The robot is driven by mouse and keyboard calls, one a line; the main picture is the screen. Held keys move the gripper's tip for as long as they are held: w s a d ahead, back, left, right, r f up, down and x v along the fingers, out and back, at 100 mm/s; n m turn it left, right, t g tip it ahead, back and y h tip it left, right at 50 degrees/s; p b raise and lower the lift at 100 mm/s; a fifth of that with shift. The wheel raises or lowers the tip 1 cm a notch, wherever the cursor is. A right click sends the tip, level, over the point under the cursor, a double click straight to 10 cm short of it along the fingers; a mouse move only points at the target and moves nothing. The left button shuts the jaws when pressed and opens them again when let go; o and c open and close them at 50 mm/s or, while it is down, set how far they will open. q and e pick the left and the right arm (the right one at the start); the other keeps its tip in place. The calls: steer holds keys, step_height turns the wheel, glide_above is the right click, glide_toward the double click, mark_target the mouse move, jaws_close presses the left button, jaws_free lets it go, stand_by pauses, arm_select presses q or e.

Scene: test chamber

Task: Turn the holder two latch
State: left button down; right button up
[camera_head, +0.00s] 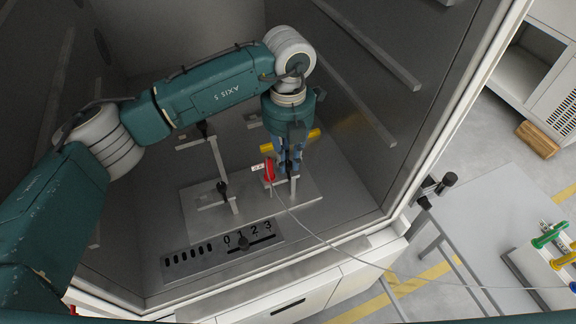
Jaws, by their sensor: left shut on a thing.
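My left gripper (289,165) points down inside the chamber, its blue fingers shut on the latch at the top of the right-hand holder. The fingers hide most of this latch, so its angle cannot be told. The post of the right-hand holder (293,186) shows just below the fingers. The left-hand holder (216,160) stands on the same metal plate (258,216), with a black knob (222,188) low on it. A red part (269,170) with a small white label sits just left of my fingers. My right gripper is not in view.
A yellow bar (305,138) lies behind my gripper. A thin cable runs from the red part over the chamber's front edge toward a grey table (480,215) at right. A panel marked 0 to 3 (225,252) lies in front of the plate. Rails line the right wall.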

arm_select(q)
steer(key=m+b, duration=0.6)
steer(key=b, duration=0.2)
steer(key=shift+w+f, duration=0.1)
steer(key=shift+f, duration=0.05)
steer(key=shift+m+b, duration=0.75)
steer(key=shift+m, duration=0.35)
steer(key=m+b, duration=0.2)
steer(key=m, duration=0.1)
steer(key=shift+r+m+b, duration=0.25)
steer(key=shift+m+b, duration=0.25)
steer(key=shift+m, duration=0.9)
steer(key=c, duration=1.6)
jaws_free()
steer(key=shift+c, duration=0.2)
